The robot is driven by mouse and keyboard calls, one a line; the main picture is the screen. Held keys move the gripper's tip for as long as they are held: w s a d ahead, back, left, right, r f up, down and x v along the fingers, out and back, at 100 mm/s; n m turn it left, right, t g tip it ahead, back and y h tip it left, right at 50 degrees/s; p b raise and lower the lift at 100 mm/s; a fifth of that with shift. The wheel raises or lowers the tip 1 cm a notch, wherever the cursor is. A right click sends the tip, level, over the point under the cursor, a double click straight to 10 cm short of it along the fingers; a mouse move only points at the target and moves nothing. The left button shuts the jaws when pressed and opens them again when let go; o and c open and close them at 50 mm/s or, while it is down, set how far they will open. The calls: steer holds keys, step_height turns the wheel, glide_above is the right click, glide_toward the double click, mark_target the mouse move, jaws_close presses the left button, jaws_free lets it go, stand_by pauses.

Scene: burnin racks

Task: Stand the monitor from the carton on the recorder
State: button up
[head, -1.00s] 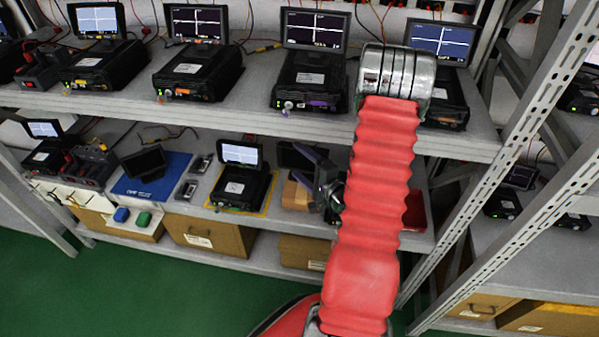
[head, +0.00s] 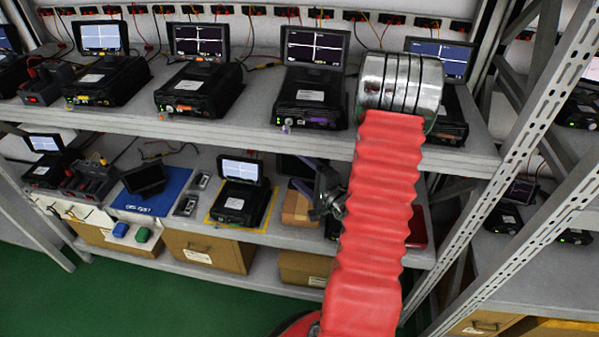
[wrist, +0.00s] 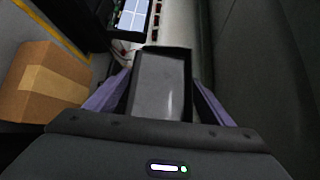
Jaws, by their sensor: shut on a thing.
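My gripper (head: 312,178) is over the lower shelf in the head view, partly behind my red-sleeved arm. In the wrist view its two purple fingers (wrist: 158,92) are shut on a small monitor (wrist: 158,82) with a grey, unlit face and dark frame. In the head view the monitor (head: 294,166) is a dark panel beside the fingers. A brown carton (head: 297,207) stands just below and left of the gripper; in the wrist view the carton (wrist: 45,85) is left of the fingers, apart from them.
Left of the carton, another recorder (head: 236,207) with a lit monitor stands on a yellow-edged mat. A blue mat (head: 150,202) with a dark monitor lies farther left. The upper shelf (head: 200,126) with several recorders overhangs, and a slotted post (head: 540,130) stands right.

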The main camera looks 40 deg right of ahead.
steer(key=w+a+f+n+y, duration=0.1)
steer(key=w+a+n+y, duration=0.1)
steer(key=a, duration=0.8)
steer(key=w+a+f+n+g+y, duration=0.1)
steer(key=w+a+n+y, duration=0.1)
steer(key=a, duration=0.9)
steer(key=w+a+f+n+g+y, duration=0.1)
steer(key=a+y, duration=0.4)
steer(key=a, duration=0.6)
steer(key=shift+w+a+f+n+y, duration=0.2)
steer(key=shift+w+f+n+y, duration=0.25)
steer(key=shift+w+n, duration=0.7)
steer(key=shift+w+d, duration=0.1)
